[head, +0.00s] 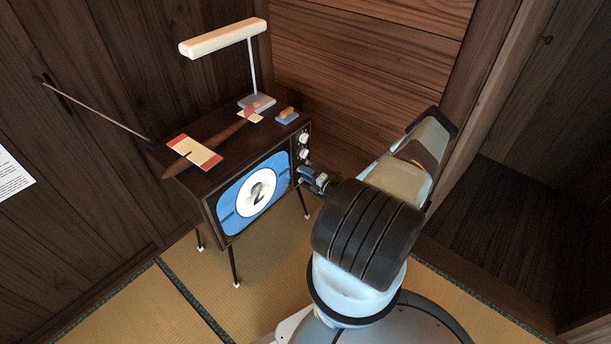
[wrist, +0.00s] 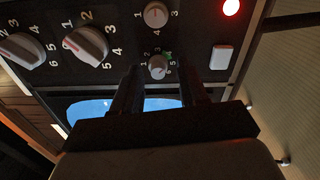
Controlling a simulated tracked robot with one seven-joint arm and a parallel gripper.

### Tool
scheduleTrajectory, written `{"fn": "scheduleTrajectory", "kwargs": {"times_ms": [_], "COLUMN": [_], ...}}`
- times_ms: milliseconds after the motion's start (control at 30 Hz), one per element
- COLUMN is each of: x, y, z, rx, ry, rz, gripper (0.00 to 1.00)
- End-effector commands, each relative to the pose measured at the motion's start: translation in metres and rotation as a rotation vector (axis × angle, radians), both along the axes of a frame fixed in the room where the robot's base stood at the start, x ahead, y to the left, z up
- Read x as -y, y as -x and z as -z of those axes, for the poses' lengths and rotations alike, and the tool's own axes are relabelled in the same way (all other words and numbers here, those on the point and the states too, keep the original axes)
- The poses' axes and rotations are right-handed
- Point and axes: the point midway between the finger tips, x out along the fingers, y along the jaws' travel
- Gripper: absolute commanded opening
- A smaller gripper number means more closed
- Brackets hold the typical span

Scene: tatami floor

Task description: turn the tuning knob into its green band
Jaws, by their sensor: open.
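The old television (head: 190,190) stands on thin legs, its control panel on the right of the screen. In the wrist view, a small grey knob (wrist: 158,66) has numbers around it and a green patch at its upper right, by the 4; it looks like the tuning knob. Its pointer is too small to read surely. My gripper (wrist: 160,78) is open, its dark fingers on either side of and just below this knob, with nothing held. Whether they touch it cannot be told. In the head view my gripper (head: 312,182) is at the panel's lower part, hiding the small knobs.
Two larger numbered knobs (wrist: 86,45), another small knob (wrist: 156,14), a white button (wrist: 221,57) and a lit red lamp (wrist: 231,7) surround it. A lamp (head: 225,38) and small items stand on the television top. Wooden walls are close behind.

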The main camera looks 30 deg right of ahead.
Motion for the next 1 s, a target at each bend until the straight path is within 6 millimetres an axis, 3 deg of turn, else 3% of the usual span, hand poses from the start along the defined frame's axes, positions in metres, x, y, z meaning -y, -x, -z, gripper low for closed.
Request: {"fn": "scheduleTrajectory", "kwargs": {"times_ms": [267, 700, 1000], "x": [0.007, 0.035, 0.046], "y": [0.018, 0.097, 0.128], "z": [0.0, 0.001, 0.001], "rx": [0.0, -0.001, -0.002], "ry": [0.0, 0.0, 0.001], "rz": [0.001, 0.001, 0.0], "gripper": [0.43, 0.43, 0.43]}}
